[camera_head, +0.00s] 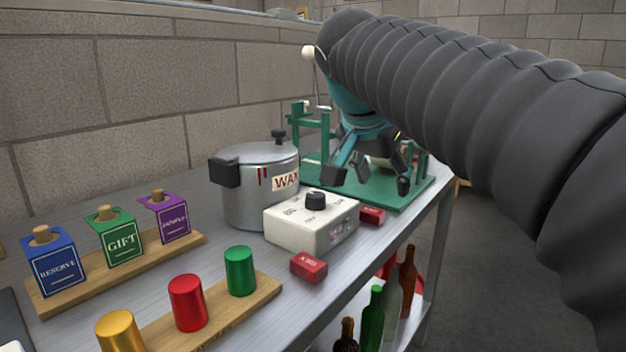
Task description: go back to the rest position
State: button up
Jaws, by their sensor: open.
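My gripper (370,180) is at the end of my dark ribbed arm, which comes in from the right. Its teal and black fingers are spread open, and I see nothing between them. It is in front of a green stand (402,197) on the far part of the metal bench, beyond the white control box. Whether the fingers touch the stand, I cannot tell. My arm hides part of the stand.
A steel pot (250,205) and a white box with a black knob (318,232) stand mid-bench. Red blocks (308,267) lie nearby. Labelled tags (120,240) and coloured cylinders (187,302) stand on wooden boards. Bottles (374,320) stand on a lower shelf. A block wall is behind.

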jog(key=s+d+f+n+y, duration=0.2)
jog(key=s+f+n, duration=0.2)
jog(key=s+f, duration=0.5)
jog(key=s+d+f+n+y, duration=0.1)
jog(key=s+d+f+n, duration=0.1)
jog(key=s+f, duration=0.8)
notch_tip(320, 180, down, 6)
jog(key=shift+d+n+y, duration=0.3)
jog(key=shift+n+y, duration=0.1)
jog(key=shift+n, duration=0.5)
